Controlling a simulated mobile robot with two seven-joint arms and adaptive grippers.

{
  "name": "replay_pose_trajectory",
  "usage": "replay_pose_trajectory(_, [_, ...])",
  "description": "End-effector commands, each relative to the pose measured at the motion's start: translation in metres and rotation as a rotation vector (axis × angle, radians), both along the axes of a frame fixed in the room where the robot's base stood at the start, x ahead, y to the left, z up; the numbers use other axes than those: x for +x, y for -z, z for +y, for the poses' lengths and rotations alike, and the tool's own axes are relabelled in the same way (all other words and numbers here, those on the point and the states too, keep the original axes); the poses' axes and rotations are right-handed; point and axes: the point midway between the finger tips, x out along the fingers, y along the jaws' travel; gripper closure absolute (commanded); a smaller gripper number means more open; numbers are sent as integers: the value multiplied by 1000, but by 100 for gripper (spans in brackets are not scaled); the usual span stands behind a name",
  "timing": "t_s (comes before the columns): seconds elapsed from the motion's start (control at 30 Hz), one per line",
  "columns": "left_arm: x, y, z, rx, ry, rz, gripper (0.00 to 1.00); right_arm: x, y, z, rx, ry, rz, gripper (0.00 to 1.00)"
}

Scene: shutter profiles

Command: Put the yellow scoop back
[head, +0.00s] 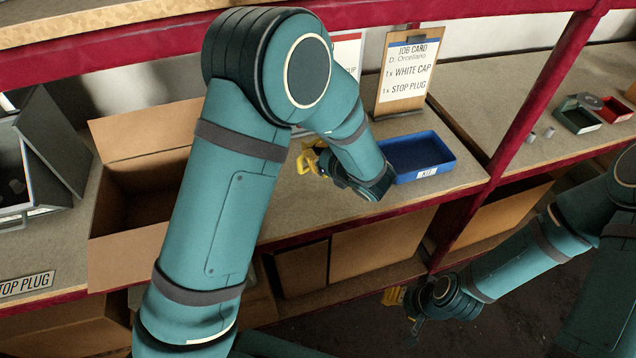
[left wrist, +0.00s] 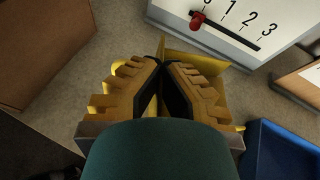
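The yellow scoop (left wrist: 205,62) shows in the left wrist view just beyond and around my left fingers, which hide most of it. My left gripper (left wrist: 162,70) has its fingertips drawn close together and appears shut on a thin part of the scoop. In the head view my left gripper (head: 318,160) and bright yellow parts of the scoop (head: 305,158) show low over the counter, left of the blue tray. My forearm partly covers them. My right gripper (head: 405,305) hangs in front of the lower shelf at the bottom right; its fingers are too small to judge.
The blue tray (head: 418,153) is empty on the counter. A job card (head: 408,72) stands behind it. A white scale board with a red pointer (left wrist: 198,20) stands near the gripper. An open cardboard box (head: 145,200) is at left. A red post (head: 520,110) divides the counter.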

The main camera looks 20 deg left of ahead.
Motion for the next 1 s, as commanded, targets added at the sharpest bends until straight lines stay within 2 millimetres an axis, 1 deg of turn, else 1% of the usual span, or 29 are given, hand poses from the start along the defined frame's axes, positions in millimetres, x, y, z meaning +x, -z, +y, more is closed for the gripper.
replay_pose_trajectory(0.03, [6, -7, 5, -1, -12, -7, 100, 0, 6, 0, 0, -1, 1, 53])
replay_pose_trajectory(0.1, [10, -15, 9, 8, -19, -8, 100, -1, 8, 0, 0, -2, 2, 53])
replay_pose_trajectory(0.17, [12, -16, 11, 12, -22, -5, 100, -1, 10, 0, 0, -3, 1, 53])
replay_pose_trajectory(0.23, [12, -8, 12, 16, -24, -2, 100, 0, 13, 0, 0, -2, 0, 53])
replay_pose_trajectory(0.43, [12, 28, 12, 17, -23, -2, 100, 2, 22, 0, -1, -1, -5, 53])
replay_pose_trajectory(0.5, [12, 35, 12, 16, -23, -3, 100, 2, 23, 0, -1, -1, -6, 53])
replay_pose_trajectory(0.67, [12, 44, 12, 16, -21, -5, 100, 3, 25, 0, -1, -1, -7, 53])
replay_pose_trajectory(0.9, [12, 75, 12, 15, -22, -4, 100, 4, 34, -1, -2, 1, -10, 53])
replay_pose_trajectory(1.0, [13, 77, 12, 15, -22, -6, 100, 4, 34, -1, -2, 1, -11, 53])
